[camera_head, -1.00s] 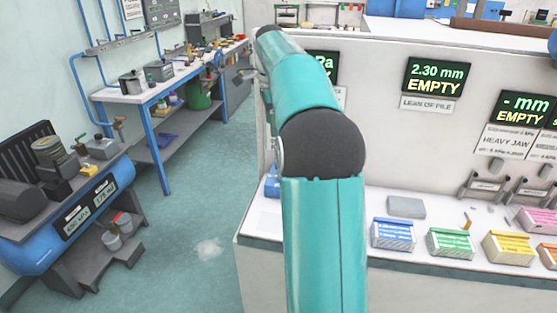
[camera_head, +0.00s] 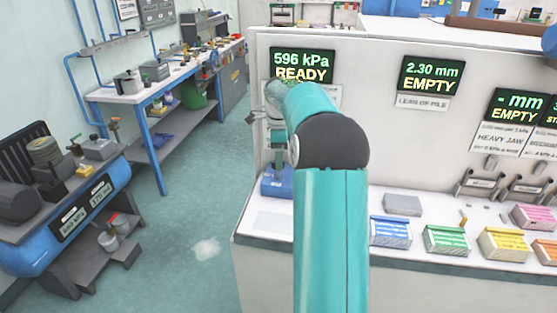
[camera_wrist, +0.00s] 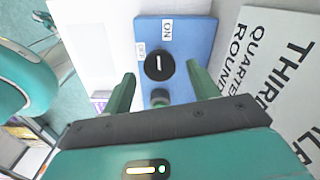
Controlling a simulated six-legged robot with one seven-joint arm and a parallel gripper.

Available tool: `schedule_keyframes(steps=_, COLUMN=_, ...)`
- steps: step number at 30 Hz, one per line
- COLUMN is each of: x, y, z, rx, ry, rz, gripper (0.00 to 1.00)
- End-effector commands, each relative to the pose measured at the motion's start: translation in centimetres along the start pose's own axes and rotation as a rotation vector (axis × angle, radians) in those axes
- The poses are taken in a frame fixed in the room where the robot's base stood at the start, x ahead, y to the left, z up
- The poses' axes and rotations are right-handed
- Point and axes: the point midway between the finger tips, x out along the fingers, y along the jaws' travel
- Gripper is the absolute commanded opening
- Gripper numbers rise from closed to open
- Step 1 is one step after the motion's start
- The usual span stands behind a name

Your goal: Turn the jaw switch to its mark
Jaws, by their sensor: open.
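The jaw switch is a round black knob (camera_wrist: 159,67) with a short white line, on a blue box (camera_wrist: 190,32). In the wrist view an ON label (camera_wrist: 167,29) sits beside the knob, and a smaller white label (camera_wrist: 141,49) is too small to read. My gripper (camera_wrist: 162,74) is open, its green fingers on either side of the knob's near edge; I cannot tell whether they touch it. A dark stub (camera_wrist: 160,97) shows between the fingers.
A display (camera_head: 303,66) reads 596 kPa READY; another (camera_head: 431,76) reads 2.30 mm EMPTY. Coloured boxes, including a blue one (camera_head: 390,232), line the white counter (camera_head: 270,258). A lettered white board (camera_wrist: 262,75) lies right of the switch box.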

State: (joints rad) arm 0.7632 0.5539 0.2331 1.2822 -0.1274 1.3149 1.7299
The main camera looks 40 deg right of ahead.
Motion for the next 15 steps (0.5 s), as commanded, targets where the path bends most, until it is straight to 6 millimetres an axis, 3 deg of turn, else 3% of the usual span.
schedule_keyframes(steps=5, x=1.5, y=0.0, z=0.1, rx=-0.001, ry=-0.001, rz=0.001, gripper=0.6)
schedule_keyframes(steps=13, x=1.7, y=0.0, z=0.1, rx=-0.001, ry=-0.001, rz=0.0, gripper=0.6)
schedule_keyframes(steps=15, x=1.7, y=0.0, z=0.1, rx=-0.001, ry=-0.001, rz=0.0, gripper=0.48)
